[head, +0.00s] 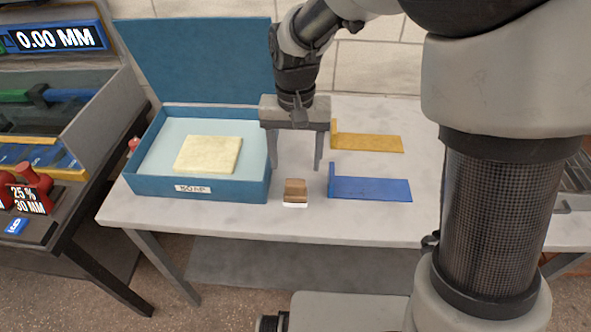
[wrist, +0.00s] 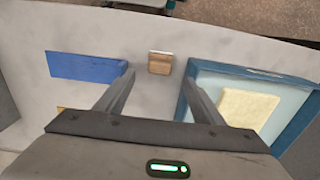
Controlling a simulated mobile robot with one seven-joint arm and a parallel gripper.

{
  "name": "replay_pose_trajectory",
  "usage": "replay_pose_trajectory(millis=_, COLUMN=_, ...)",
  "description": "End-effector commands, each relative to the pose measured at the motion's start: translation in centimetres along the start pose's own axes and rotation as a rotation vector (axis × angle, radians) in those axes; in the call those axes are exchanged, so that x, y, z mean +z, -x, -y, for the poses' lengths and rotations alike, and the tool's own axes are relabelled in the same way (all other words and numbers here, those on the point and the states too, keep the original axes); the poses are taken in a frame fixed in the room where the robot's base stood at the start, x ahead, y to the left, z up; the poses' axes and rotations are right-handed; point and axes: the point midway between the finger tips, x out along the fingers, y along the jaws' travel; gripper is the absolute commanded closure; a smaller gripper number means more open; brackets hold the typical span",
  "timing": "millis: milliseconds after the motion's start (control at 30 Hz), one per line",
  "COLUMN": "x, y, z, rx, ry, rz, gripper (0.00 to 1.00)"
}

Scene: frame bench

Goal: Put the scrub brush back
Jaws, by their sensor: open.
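The scrub brush, a small block with a brown wooden top and a white lower edge (head: 295,191), stands on the grey table between the blue box and the blue plate. It also shows in the wrist view (wrist: 160,63), beyond the fingertips and between them. My gripper (head: 296,168) is open and empty, pointing down above the table, a little behind the brush. In the wrist view its two fingers (wrist: 162,88) are spread apart. The blue box (head: 228,188), labelled like "SOAP", has its lid up and holds a pale yellow slab (head: 208,154).
A blue plate with an upright end (head: 370,188) and a yellow one (head: 367,142) lie right of the brush. The table's front strip (head: 330,222) is clear.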

Motion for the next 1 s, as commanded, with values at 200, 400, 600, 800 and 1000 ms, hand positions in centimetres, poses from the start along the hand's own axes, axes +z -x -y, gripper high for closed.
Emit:
replay_pose_trajectory(millis=200, x=0.0, y=2.0, z=0.0, rx=0.000, ry=0.000, rz=-0.001, gripper=0.38)
replay_pose_trajectory(millis=400, x=0.1, y=2.7, z=-0.5, rx=-0.004, ry=-0.002, rz=-0.010, gripper=0.38)
replay_pose_trajectory(millis=600, x=2.1, y=8.1, z=-5.4, rx=-0.039, ry=-0.010, rz=-0.117, gripper=0.38)
replay_pose_trajectory(millis=800, x=7.6, y=13.5, z=-12.3, rx=-0.050, ry=-0.010, rz=-0.292, gripper=0.38)
replay_pose_trajectory(millis=1000, x=12.8, y=15.2, z=-16.4, rx=-0.021, ry=-0.009, rz=-0.432, gripper=0.38)
